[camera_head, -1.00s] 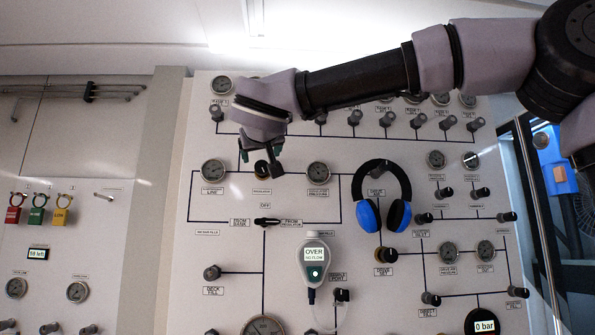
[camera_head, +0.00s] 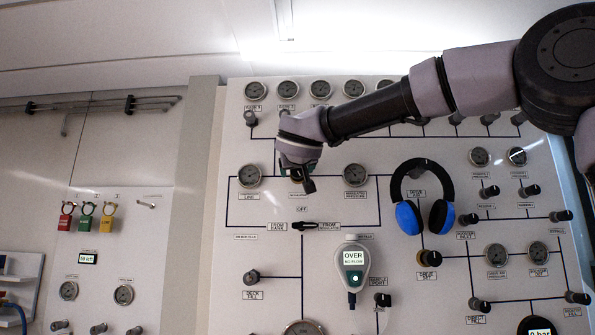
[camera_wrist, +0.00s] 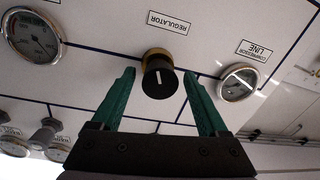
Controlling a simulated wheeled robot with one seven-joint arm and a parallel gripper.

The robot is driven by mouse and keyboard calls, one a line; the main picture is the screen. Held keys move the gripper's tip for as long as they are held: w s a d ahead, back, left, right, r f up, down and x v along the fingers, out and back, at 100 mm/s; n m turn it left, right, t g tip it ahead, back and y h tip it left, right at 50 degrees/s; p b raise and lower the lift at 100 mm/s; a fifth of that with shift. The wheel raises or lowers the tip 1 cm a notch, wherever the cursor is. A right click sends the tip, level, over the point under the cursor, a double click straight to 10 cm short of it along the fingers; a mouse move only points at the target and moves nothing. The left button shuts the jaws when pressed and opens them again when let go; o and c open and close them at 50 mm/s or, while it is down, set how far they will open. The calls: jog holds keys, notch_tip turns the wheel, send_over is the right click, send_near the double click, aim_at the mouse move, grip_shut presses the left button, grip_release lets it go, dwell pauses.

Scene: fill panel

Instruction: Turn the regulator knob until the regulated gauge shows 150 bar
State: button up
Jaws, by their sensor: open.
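The regulator knob (camera_wrist: 158,78) is black with a white pointer line and a brass collar, under a "REGULATOR" label in the wrist view. My gripper (camera_wrist: 159,82) is open, its two green fingers on either side of the knob with gaps to it; whether they reach its depth I cannot tell. In the head view my gripper (camera_head: 299,180) covers most of the knob. The regulated pressure gauge (camera_head: 355,175) is right of the gripper; a gauge (camera_wrist: 33,36) at left in the wrist view appears to be the same one. Its reading is too small to tell.
The compressor line gauge (camera_head: 249,176) is left of my gripper. Below are a black selector lever (camera_head: 304,226) and a handheld meter (camera_head: 353,263) reading "OVER". Blue headphones (camera_head: 422,198) hang to the right. More valves line the panel's top.

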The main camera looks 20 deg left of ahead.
grip_shut()
jog(key=shift+m, duration=0.7)
grip_release()
jog(key=v, duration=1)
jog(key=shift+s, duration=0.4)
